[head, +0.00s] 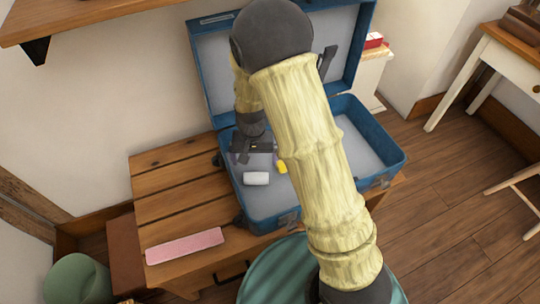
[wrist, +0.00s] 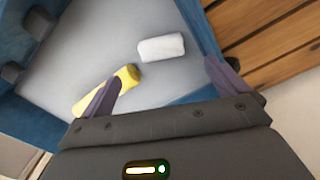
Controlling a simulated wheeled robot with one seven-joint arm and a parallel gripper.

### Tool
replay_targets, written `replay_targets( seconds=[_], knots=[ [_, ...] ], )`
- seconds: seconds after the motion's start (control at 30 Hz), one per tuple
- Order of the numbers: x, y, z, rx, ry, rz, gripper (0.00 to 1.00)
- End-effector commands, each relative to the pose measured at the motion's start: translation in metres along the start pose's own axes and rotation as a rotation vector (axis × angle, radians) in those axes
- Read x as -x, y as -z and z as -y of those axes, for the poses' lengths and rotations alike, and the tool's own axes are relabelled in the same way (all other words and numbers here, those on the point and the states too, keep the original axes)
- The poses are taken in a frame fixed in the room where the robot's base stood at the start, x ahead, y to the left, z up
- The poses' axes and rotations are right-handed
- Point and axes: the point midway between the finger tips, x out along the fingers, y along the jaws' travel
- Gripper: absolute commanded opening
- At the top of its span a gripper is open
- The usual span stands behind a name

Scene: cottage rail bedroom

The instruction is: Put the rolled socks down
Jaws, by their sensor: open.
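An open blue suitcase (head: 376,125) lies on a wooden slatted bench. A white roll (head: 256,178) and a yellow roll (head: 282,167) lie on its grey floor; I cannot tell for sure which is the rolled socks. My gripper (head: 254,158) is open inside the suitcase, beside both rolls. In the wrist view the fingers of my gripper (wrist: 163,76) are spread wide with nothing held between them. The white roll (wrist: 161,47) lies beyond the fingertips, and the yellow roll (wrist: 128,76) is partly hidden behind the left finger. My arm hides part of the suitcase.
A pink flat box (head: 185,246) lies on the bench (head: 165,200) left of the suitcase. The raised suitcase lid (head: 208,70) stands behind my gripper. A wooden shelf (head: 90,15) juts out at upper left. A white desk (head: 505,50) stands at right, with bare floor before it.

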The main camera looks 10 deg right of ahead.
Motion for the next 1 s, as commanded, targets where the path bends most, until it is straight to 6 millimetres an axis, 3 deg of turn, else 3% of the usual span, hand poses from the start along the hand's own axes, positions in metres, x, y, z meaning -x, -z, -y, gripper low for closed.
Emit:
replay_targets(
  seconds=[0.17,0.37,0.5,0.7,0.83,1.0],
  knots=[
    [0.013,-0.001,-0.010,0.001,0.008,-0.012,0.98],
    [0.060,-0.016,-0.051,0.019,0.036,-0.065,0.98],
    [0.094,-0.038,-0.086,0.044,0.044,-0.116,0.98],
    [0.130,-0.077,-0.129,0.085,0.032,-0.193,0.98],
    [0.141,-0.096,-0.144,0.106,0.018,-0.223,0.98],
    [0.143,-0.102,-0.149,0.116,0.012,-0.232,0.98]
  ],
)
